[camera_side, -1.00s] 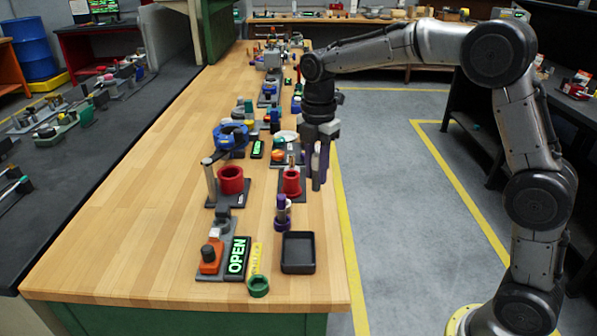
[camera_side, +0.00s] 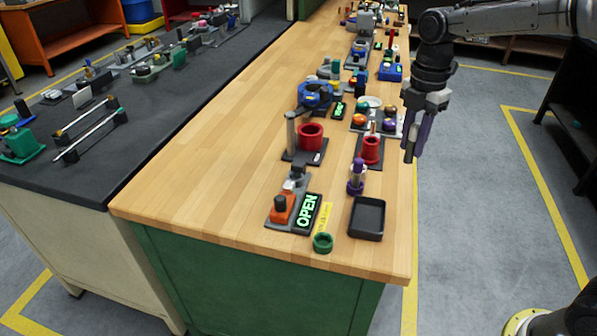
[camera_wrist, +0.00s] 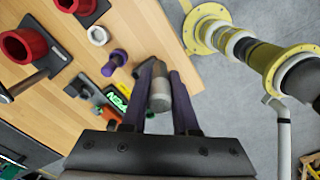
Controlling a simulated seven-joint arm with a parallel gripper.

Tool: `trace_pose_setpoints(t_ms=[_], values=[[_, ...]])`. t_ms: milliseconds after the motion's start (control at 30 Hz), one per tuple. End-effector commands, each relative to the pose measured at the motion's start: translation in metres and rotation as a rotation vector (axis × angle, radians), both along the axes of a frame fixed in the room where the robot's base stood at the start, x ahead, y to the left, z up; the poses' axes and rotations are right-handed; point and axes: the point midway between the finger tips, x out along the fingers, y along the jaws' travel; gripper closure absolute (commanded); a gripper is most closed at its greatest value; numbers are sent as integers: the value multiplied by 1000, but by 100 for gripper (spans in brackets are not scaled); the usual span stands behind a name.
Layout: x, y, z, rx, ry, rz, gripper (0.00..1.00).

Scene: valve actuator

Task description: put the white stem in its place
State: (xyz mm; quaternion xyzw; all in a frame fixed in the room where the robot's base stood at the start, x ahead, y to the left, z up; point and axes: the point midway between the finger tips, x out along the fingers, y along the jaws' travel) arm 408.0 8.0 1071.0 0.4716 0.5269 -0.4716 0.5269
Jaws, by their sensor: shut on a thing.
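In the side view the fingers largely hide the stem. The gripper is raised at the bench's right edge, right of the smaller red cylinder (camera_side: 371,150) and apart from it. A larger red cup (camera_side: 311,137) stands beside a grey post (camera_side: 292,135); it also shows in the wrist view (camera_wrist: 22,45). I cannot tell which part is the stem's place.
A purple-topped part (camera_side: 356,178), a black tray (camera_side: 367,218), a green ring (camera_side: 323,242) and a lit OPEN sign (camera_side: 307,212) are near the front. A white ring (camera_wrist: 98,35) lies near the purple part in the wrist view. The bench's left side (camera_side: 215,160) is clear.

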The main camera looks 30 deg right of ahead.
Motion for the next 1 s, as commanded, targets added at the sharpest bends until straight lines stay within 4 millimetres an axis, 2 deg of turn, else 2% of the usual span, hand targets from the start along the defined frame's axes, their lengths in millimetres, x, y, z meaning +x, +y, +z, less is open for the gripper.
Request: trace_pose_setpoints(t_ms=[567,633,767,1000], values=[[-4,0,1,0,-1,18,100],[-2,0,10,0,-4,39,100],[14,1,31,0,-5,75,100],[68,22,60,0,-2,189,100]])
